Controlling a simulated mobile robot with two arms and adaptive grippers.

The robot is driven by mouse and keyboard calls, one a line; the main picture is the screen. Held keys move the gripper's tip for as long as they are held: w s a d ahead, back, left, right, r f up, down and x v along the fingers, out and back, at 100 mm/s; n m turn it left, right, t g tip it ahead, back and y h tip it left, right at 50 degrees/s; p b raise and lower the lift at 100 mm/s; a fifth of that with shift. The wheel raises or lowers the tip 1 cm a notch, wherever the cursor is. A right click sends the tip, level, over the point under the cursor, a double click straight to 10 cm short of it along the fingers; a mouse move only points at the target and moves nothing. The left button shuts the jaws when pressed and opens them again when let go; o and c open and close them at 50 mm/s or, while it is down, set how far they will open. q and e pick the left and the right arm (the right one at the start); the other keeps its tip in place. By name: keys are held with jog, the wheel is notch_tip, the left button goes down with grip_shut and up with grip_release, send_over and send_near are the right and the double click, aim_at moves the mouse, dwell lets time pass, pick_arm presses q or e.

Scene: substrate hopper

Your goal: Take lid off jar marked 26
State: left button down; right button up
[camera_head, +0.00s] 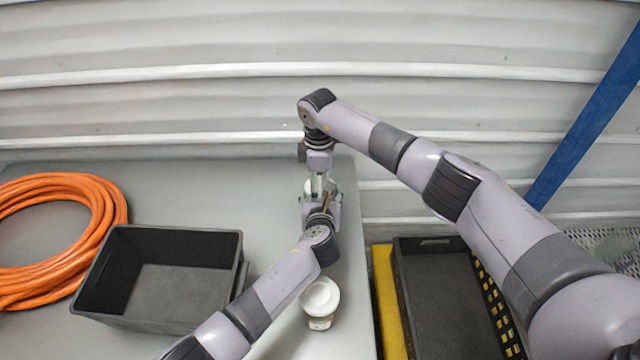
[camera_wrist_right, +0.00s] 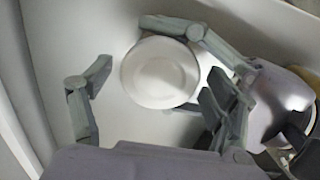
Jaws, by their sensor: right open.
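A jar with a round white lid (camera_wrist_right: 160,72) stands near the table's far right corner; in the head view it is mostly hidden by both grippers. No number is readable. My right gripper (camera_head: 317,184) points down over the jar. In the right wrist view its open fingers are on either side of the lid, apart from it. My left gripper (camera_head: 322,207) comes in low from the near side. Its fingers lie along two sides of the jar below the lid and appear closed on it. A second white-topped jar (camera_head: 320,300) stands nearer, beside my left arm.
A black open bin (camera_head: 165,318) and a coiled orange hose (camera_head: 62,180) lie on the grey table (camera_head: 255,185) at left. Right of the table are a yellow strip (camera_head: 388,300) and a black crate (camera_head: 425,243). A corrugated wall (camera_head: 200,105) stands behind.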

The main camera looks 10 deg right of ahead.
jog(key=shift+r, duration=0.15)
jog(key=shift+r, duration=2.15)
pick_arm(q)
jog(key=c, duration=0.5)
grip_release()
jog(key=shift+f, duration=0.1)
jog(key=shift+o, duration=0.3)
